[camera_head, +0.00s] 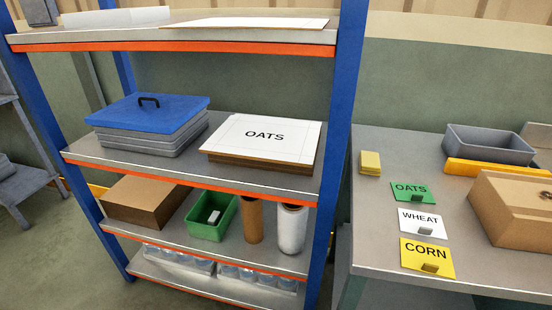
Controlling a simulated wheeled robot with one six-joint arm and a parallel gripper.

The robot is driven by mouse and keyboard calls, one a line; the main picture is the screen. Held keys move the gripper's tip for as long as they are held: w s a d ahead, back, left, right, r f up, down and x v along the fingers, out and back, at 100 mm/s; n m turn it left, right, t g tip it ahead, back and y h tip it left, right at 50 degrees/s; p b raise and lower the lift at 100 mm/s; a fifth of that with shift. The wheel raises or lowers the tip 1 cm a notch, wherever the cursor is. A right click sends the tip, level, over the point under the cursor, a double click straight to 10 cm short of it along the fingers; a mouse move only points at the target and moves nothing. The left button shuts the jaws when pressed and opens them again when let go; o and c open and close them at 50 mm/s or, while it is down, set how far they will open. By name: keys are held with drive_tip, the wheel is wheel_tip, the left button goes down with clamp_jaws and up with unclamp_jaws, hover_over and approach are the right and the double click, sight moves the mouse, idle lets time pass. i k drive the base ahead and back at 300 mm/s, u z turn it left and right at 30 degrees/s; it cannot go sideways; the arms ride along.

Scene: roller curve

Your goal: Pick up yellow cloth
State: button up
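A small folded yellow cloth (370,163) lies on the grey table (377,240) at the right, near its left back edge. It looks like a small stack with a squared outline. It is left of and a little behind the green OATS card (411,191), apart from it. Nothing covers it. My gripper is not in the head camera view, so its state and distance from the cloth do not show.
A grey bin (489,145), a yellow-orange bar (495,168) and a cardboard box (512,212) are to the right. A blue shelf post (340,130) rises close left of the table.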

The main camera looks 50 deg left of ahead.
sight(369, 164)
drive_tip(key=u, duration=1.2)
drive_tip(key=i, duration=1)
